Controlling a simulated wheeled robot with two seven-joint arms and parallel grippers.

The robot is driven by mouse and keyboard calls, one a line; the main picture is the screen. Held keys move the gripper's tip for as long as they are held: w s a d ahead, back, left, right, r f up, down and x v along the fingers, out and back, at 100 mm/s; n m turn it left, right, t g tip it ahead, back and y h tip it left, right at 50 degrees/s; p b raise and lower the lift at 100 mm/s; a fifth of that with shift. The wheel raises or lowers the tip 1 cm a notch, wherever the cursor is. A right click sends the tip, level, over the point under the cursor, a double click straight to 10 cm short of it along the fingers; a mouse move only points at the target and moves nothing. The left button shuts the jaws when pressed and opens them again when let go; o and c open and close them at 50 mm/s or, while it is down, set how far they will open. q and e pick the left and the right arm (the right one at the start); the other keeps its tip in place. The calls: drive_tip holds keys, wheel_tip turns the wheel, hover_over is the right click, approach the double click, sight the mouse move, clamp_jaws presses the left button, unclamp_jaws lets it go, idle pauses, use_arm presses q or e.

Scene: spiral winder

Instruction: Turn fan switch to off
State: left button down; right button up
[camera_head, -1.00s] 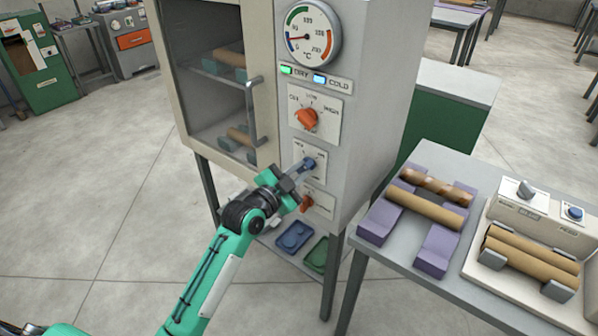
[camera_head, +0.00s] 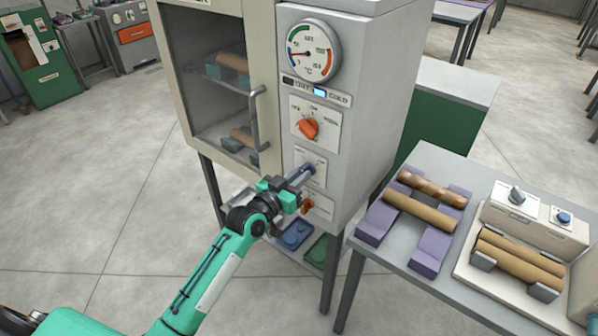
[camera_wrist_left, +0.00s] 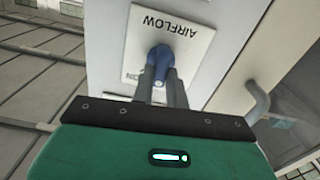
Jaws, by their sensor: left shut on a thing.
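The blue knob (camera_head: 309,169) sits on a small white plate on the front panel of the grey cabinet (camera_head: 362,120). In the left wrist view the plate reads AIRFLOW, upside down, and the blue knob (camera_wrist_left: 160,60) is between my fingers. My left gripper (camera_head: 301,178) is shut on the blue knob; it also shows in the wrist view (camera_wrist_left: 162,80). The fingers hide part of the knob and plate, so its setting is hard to read. My right gripper is not in view.
A door handle (camera_head: 256,118) juts out left. A table (camera_head: 405,258) with rolls stands right.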

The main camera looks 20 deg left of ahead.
use_arm(q)
drive_tip(key=n+p, duration=0.1)
drive_tip(key=n, duration=0.2)
drive_tip(key=shift+a+n, duration=0.1)
drive_tip(key=shift+n, duration=0.2)
drive_tip(key=shift+n+p, duration=0.75)
drive_tip(key=shift+n, duration=0.95)
drive_tip(key=c, duration=1.4)
unclamp_jaws()
drive_tip(key=b+v, duration=0.3)
drive_tip(key=v, duration=1)
drive_tip(key=shift+s+a, duration=0.15)
drive_tip(key=shift+s, duration=0.2)
